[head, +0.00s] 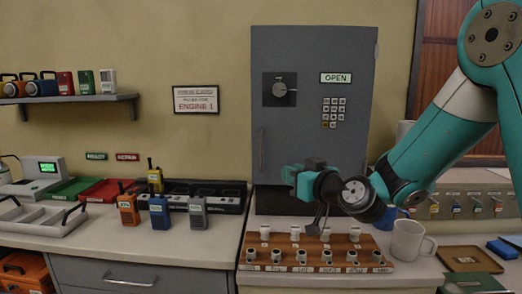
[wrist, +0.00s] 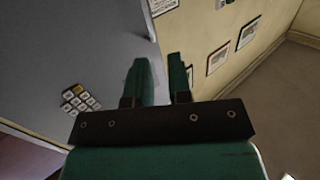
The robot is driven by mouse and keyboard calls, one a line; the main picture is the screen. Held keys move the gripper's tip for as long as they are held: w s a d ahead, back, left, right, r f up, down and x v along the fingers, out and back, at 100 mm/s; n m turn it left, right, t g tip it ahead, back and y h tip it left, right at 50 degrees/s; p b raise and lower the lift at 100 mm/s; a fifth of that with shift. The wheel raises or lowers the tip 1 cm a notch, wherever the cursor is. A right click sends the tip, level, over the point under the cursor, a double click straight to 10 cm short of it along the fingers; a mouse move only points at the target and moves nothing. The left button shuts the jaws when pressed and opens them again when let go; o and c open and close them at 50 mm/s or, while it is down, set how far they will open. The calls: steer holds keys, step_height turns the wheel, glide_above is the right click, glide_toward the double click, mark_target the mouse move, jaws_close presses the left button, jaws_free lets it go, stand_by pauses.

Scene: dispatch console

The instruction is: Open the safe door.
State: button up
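The grey safe (head: 310,55) stands against the back wall in the head view, and its door appears shut. Its door has a round dial (head: 281,90), a keypad (head: 333,112), an OPEN sign (head: 335,78) and a vertical bar handle (head: 262,152) near the left edge. My gripper (head: 291,177) is in front of the lower door, right of and below the handle. In the wrist view my gripper (wrist: 167,80) has its two teal fingers apart with nothing between them. The grey door (wrist: 80,40) and keypad (wrist: 79,98) show at left there; the handle is not visible.
A wooden rack with several pegs and stamps (head: 315,262) lies on the counter below my gripper. A white mug (head: 410,240) stands right of it. Radios (head: 160,212) and a charger (head: 210,195) stand to the left.

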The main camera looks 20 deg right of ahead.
steer(key=d, duration=0.1)
steer(key=t+p, duration=0.1)
steer(key=p, duration=0.9)
glide_toward(262, 153)
steer(key=shift+m+h, duration=0.3)
steer(key=x, duration=1)
steer(key=shift+w+a+r, duration=0.15)
steer(key=shift+a+r, duration=0.05)
jaws_close()
